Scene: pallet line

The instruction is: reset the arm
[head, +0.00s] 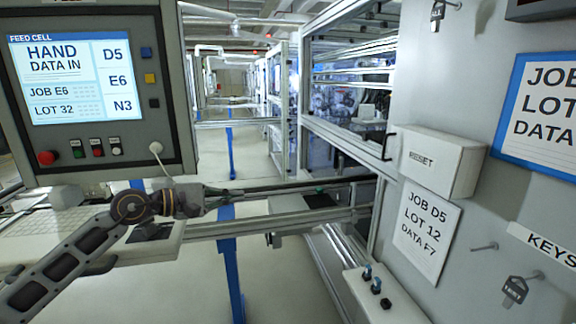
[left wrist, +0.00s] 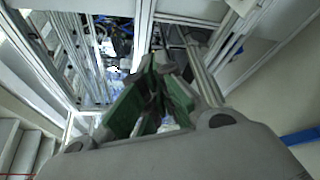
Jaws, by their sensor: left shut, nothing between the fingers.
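My left arm comes in from the lower left in the head view. My left gripper (head: 222,191) points to the right, in front of the aluminium rails and just right of the screen panel's lower corner. It looks small and dark there. In the left wrist view the left gripper (left wrist: 152,92) shows its green-padded fingers, shut with nothing between them. A white box marked RESET (head: 430,162) is fixed to the grey wall on the right, well apart from the gripper. My right gripper is in neither view.
A feed cell panel (head: 172,95) with a screen and buttons hangs at left above a keyboard shelf. Aluminium rails (head: 270,222) cross the middle. A glazed machine frame (head: 350,145) stands behind. A box with small switches (head: 385,297), hanging keys (head: 514,290) and signs are at right.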

